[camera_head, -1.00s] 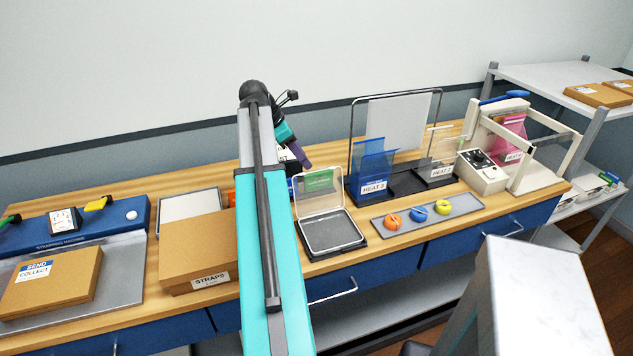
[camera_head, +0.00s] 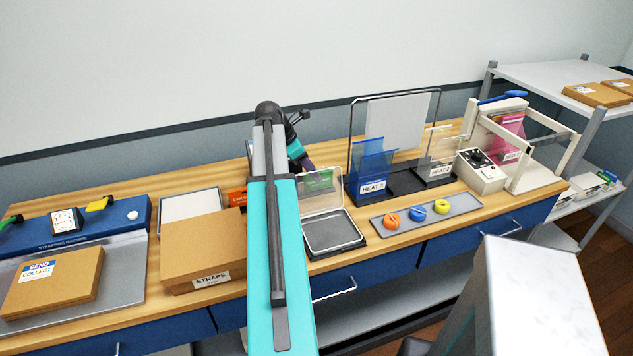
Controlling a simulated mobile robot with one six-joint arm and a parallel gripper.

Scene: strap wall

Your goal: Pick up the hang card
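I cannot pick out the hang card for certain. An orange item (camera_head: 237,197) with partly covered white lettering stands behind the cardboard box, mostly hidden by my arm. A green card-like piece (camera_head: 318,181) shows at the raised clear lid of a shallow case (camera_head: 333,232). My gripper end (camera_head: 306,163), with a purple part, is behind my raised arm, above the back of the bench near that lid. Its fingers are not clearly visible, so I cannot tell whether it is open or holds anything.
A cardboard box marked STRAPS (camera_head: 203,252) is left of my arm. Right of the case are a tray (camera_head: 388,222) with three coloured knobs, a blue pouch marked HEAT 3 (camera_head: 374,165), a wire stand (camera_head: 351,120) and a white sealer (camera_head: 483,175).

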